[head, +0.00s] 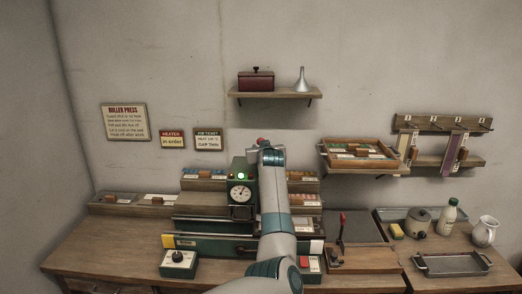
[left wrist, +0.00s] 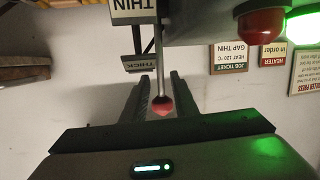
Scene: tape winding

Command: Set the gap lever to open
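The gap lever is a thin metal rod (left wrist: 159,60) with a red knob (left wrist: 161,105), seen upside down in the left wrist view. Beside the rod are a THIN plate (left wrist: 136,10) and a THICK plate (left wrist: 142,63); no OPEN plate is readable. My left gripper (left wrist: 160,90) is open, one finger on each side of the knob, with visible gaps. In the head view my forearm hides the lever's rod and most of the gripper; a red tip (head: 262,141) shows above it. The roller press (head: 210,243) stands on the bench. My right gripper is not in view.
A green lamp glows on the press (head: 241,176), above a dial (head: 240,193). A red-handled lever (head: 342,222) stands right of the press. A shelf (head: 275,95) and a sorting tray (head: 358,153) are on the wall. A metal tray (head: 452,263) lies at right.

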